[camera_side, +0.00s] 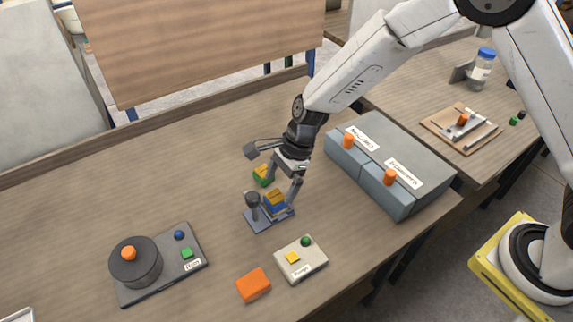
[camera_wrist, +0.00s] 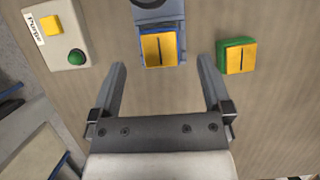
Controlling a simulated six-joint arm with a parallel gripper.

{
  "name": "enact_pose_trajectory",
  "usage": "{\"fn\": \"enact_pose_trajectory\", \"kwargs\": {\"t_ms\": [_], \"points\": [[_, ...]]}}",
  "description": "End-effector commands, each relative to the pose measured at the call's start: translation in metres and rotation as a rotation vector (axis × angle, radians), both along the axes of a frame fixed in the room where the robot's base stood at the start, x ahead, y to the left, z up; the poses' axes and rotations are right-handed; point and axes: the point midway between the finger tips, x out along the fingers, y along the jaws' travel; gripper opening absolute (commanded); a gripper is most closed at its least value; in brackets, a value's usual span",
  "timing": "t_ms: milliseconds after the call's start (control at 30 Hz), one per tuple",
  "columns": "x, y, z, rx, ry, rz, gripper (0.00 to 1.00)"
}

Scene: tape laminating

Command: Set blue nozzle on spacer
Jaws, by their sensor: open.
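The blue nozzle (camera_side: 275,203), blue with a yellow face, stands on a small blue-grey stand (camera_side: 258,222) beside a dark-headed post. In the wrist view the blue nozzle (camera_wrist: 158,48) shows its yellow, slotted face just beyond and between my fingertips. My gripper (camera_side: 272,177) is open and empty above and beside it; its spread fingers show in the wrist view (camera_wrist: 162,66). A green nozzle (camera_side: 262,175) with a yellow face stands behind the blue one, and right of it in the wrist view (camera_wrist: 236,55). I cannot tell which part is the spacer.
An orange block (camera_side: 254,286) and the Purge button box (camera_side: 300,259) lie at the front. A plate with a dark round drum (camera_side: 136,263) is at left. Blue-grey drawers (camera_side: 390,165) with orange knobs stand at right. The left rear of the table is clear.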

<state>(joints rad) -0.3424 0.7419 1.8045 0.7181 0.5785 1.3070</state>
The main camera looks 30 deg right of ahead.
Motion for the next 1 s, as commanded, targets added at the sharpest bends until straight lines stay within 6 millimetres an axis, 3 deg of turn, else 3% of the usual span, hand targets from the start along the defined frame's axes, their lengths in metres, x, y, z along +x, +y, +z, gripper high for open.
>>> {"fn": "enact_pose_trajectory", "kwargs": {"t_ms": [333, 1000], "points": [[0.000, -0.013, 0.031, 0.000, -0.001, -0.001, 1.00], [-0.001, -0.019, 0.036, -0.007, -0.013, 0.018, 1.00]]}}
